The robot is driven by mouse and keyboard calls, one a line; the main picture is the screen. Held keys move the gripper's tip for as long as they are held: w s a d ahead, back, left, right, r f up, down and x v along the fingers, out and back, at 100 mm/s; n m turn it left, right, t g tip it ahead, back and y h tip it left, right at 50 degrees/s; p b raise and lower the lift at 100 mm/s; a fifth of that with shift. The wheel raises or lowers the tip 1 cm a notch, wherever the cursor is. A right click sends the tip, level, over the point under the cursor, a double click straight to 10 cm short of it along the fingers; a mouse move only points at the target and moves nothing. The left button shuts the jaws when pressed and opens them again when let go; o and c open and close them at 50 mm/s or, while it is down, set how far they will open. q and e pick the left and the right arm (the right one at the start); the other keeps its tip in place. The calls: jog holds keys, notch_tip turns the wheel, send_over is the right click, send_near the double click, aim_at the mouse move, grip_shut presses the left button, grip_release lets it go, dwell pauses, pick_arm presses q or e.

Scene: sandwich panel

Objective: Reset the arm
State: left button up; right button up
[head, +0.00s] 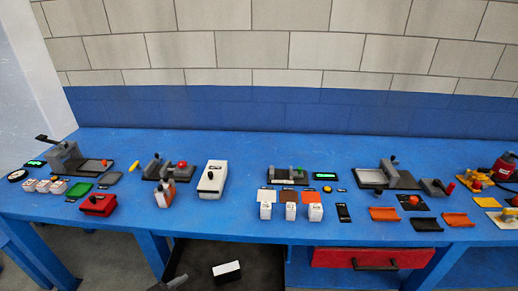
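No arm of mine is clearly visible over the bench.
Grey clamp-like fixtures (68,158), a white box with a dark handle (212,179), a red box (97,205) and white blocks (290,211) stand on the bench. Orange trays (384,214) lie at right. A red drawer (330,257) is below. The bench's back strip is clear.

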pick_arm(q)
jog(key=s+a+f+n+g+y, duration=0.3)
jog(key=s+g, duration=0.1)
jog(key=s, duration=0.5)
jog(key=s+a+f+n+g+y, duration=0.3)
jog(key=s, duration=0.6)
notch_tip(320, 180, down, 31)
jog(key=s+g+b, duration=0.1)
jog(key=s+b, duration=0.1)
jog(key=b, duration=0.4)
jog(key=s+a+f+b, duration=0.2)
jog(key=s+f, duration=0.5)
jog(key=f, duration=0.3)
jog(key=s+a+f+g+b, duration=0.1)
jog(key=s+a+f+b, duration=0.1)
jog(key=s+f, duration=0.6)
jog(key=shift+s+a+f, duration=0.15)
jog(key=shift+s+f, duration=0.05)
jog(key=shift+f, duration=0.65)
pick_arm(e)
notch_tip(320, 180, down, 10)
jog(key=d, duration=0.1)
jog(key=shift+w+d, duration=0.2)
jog(key=shift+d, duration=0.05)
pick_arm(q)
jog(key=shift+c, duration=0.4)
pick_arm(e)
jog(key=shift+c, duration=0.3)
